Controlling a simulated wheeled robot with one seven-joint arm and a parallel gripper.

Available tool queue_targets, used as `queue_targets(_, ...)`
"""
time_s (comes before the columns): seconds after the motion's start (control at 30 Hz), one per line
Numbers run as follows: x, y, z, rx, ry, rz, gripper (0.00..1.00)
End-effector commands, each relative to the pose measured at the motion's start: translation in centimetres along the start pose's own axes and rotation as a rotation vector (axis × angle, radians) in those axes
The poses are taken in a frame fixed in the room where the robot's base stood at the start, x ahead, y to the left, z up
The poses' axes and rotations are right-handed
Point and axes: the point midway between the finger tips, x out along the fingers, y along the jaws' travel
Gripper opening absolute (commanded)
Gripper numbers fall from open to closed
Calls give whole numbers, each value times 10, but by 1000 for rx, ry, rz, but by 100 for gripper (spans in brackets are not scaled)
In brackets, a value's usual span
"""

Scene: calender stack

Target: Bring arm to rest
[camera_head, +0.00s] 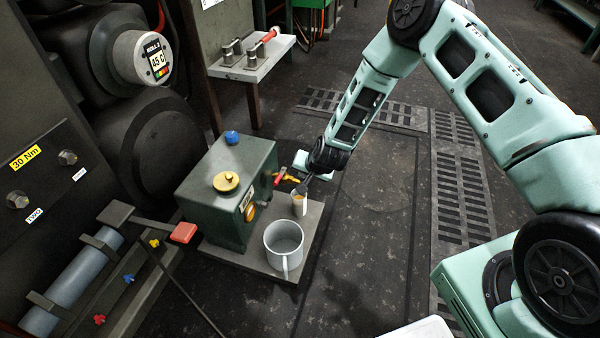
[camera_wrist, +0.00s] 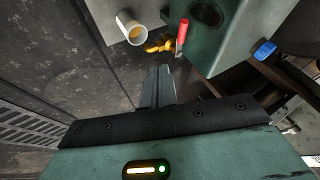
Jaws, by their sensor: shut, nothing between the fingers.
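My arm reaches from the right of the head view down to the green tank (camera_head: 230,190). My gripper (camera_head: 302,188) is shut and empty. It appears just above or behind a small white cup (camera_head: 299,208) with orange contents; the head view does not show whether they touch. In the wrist view the closed fingers (camera_wrist: 158,75) point toward the tank's front, apart from the small cup (camera_wrist: 128,26). A yellow tap (camera_wrist: 158,46) and a red lever (camera_wrist: 182,36) lie beyond the fingertips.
A grey mug (camera_head: 284,243) stands on the plate (camera_head: 232,256) before the tank. A shelf (camera_head: 250,62) stands behind; a red-ended lever (camera_head: 183,233) is left. Floor (camera_head: 380,200) right of the tank is clear.

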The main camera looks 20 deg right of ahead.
Motion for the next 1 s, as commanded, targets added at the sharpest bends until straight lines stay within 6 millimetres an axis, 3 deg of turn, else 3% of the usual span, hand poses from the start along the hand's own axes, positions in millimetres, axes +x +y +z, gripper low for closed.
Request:
queue_targets(0.27,-7,-1,0,-2,-1,-1,0)
queue_targets(0.37,-19,-15,1,-33,-20,-17,0)
queue_targets(0.47,-48,-45,7,-109,-70,-47,0)
queue_targets(0.6,-110,-91,29,-267,-175,-90,0)
queue_targets(0.7,-160,-113,51,-390,-251,-107,0)
queue_targets(0.83,-226,-128,81,-549,-341,-112,0)
queue_targets(1.0,-310,-124,120,-755,-442,-90,0)
